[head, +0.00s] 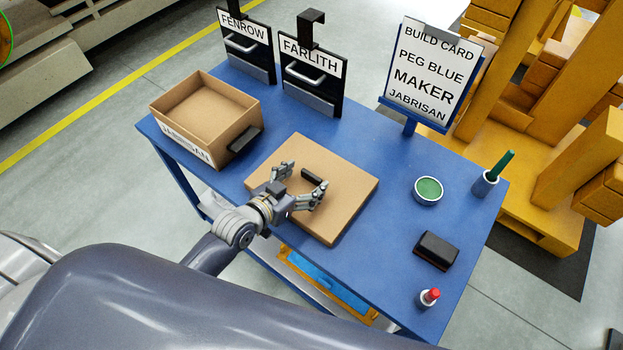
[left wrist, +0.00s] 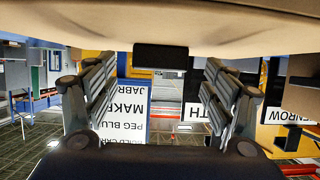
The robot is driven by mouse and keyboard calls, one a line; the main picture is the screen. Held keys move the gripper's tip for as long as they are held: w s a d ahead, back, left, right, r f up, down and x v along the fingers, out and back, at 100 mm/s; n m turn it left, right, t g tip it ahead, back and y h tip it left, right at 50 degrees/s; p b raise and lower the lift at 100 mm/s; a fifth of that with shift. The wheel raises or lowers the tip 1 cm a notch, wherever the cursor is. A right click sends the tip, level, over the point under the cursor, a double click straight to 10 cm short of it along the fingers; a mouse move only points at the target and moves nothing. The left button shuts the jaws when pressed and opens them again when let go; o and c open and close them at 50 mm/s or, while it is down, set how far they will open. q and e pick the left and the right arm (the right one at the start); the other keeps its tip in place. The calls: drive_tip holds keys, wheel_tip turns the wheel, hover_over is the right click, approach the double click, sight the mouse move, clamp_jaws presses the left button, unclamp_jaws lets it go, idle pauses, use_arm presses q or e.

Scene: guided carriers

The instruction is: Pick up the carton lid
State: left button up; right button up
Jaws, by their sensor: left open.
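The carton lid (head: 345,200) is a flat tan cardboard slab lying on the blue table, with a small dark handle (head: 314,178) on top. My left gripper (head: 305,176) is open low over the lid, its two fingers apart on either side of the handle. In the left wrist view, the lid (left wrist: 230,22) fills the top of the picture. The dark handle (left wrist: 160,57) shows there between the open fingers, and I see no finger touching it. My right gripper is not in view.
An open carton (head: 208,118) labelled JABRISAN stands at the table's left. Holders marked FENROW (head: 247,45) and FARLITH (head: 313,75) and a build card (head: 433,72) stand along the back. A green tin (head: 428,190), a black block (head: 436,250), a red-topped stamp (head: 428,298) and a marker cup (head: 486,182) are at right.

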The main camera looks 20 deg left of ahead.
use_arm(q)
drive_tip(key=shift+x, duration=1.1)
drive_tip(key=c, duration=1.3)
drive_tip(key=shift+r, duration=0.1)
